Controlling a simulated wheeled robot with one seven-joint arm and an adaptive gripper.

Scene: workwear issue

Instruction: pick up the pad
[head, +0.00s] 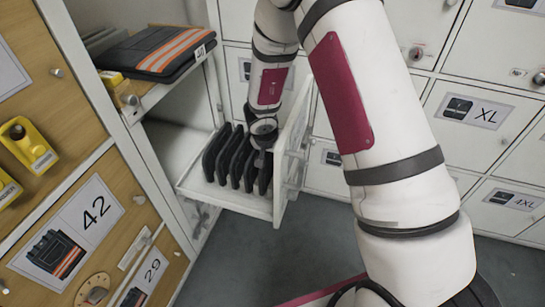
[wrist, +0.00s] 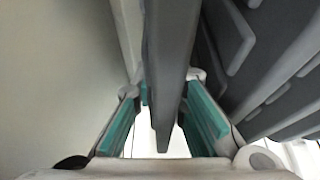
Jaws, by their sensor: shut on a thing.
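Several dark pads stand on edge in a row in the open white drawer (head: 190,186) in the head view. My gripper (head: 261,157) reaches down from above onto the right end of the row. In the wrist view my gripper (wrist: 166,98) has its teal fingers on both sides of one dark grey pad (wrist: 168,60); it is shut on that pad. In the head view this pad (head: 265,180) is the rightmost one, partly hidden by my gripper. It appears still within the drawer. Neighbouring pads (wrist: 262,55) stand close on the right in the wrist view.
The drawer's front panel (head: 292,135) stands close to the right of my gripper. A shelf with a folded dark garment with orange stripes (head: 165,48) is at upper left. Yellow devices (head: 27,145) hang at left. White labelled lockers (head: 470,110) fill the right; grey floor (head: 240,255) is below.

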